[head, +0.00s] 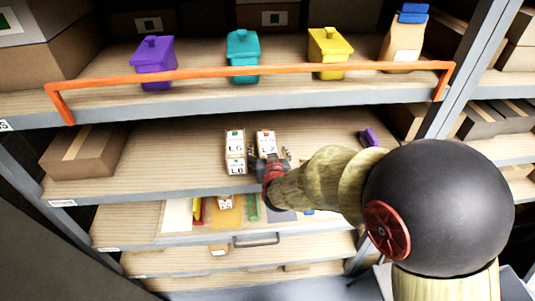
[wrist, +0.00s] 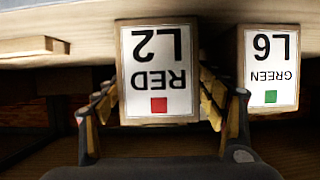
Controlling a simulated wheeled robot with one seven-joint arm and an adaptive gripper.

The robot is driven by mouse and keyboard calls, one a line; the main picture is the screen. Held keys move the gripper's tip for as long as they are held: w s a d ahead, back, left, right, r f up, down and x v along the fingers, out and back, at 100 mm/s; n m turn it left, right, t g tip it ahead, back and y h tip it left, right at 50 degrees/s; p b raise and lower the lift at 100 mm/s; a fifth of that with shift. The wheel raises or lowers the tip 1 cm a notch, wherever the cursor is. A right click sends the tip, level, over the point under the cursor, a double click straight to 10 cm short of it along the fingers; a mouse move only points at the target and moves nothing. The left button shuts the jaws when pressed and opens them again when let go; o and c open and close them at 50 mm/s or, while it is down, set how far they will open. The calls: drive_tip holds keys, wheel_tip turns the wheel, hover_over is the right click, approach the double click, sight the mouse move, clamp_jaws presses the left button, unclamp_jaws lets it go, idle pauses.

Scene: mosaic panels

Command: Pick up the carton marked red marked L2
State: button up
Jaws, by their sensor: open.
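The red L2 carton (head: 266,143) stands on the middle shelf, white-labelled with a red square. In the wrist view the L2 carton (wrist: 158,70) appears upside down, between the fingers. My gripper (wrist: 160,100) is open, with a finger on each side of this carton; I cannot tell whether they touch it. In the head view my gripper (head: 272,160) is at the carton's front and hides its lower part. The green L6 carton (head: 235,150) stands just left of it, and at the right in the wrist view (wrist: 270,68).
An orange rail (head: 250,70) runs along the upper shelf's front, before purple (head: 153,60), teal (head: 243,56) and yellow (head: 329,52) bins. A brown box (head: 85,150) lies at the middle shelf's left. A purple item (head: 369,137) lies to the right. The shelf between box and cartons is clear.

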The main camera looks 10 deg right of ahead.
drive_tip(key=shift+x, duration=0.85)
clamp_jaws()
idle(0.4)
drive_tip(key=shift+r, duration=0.15)
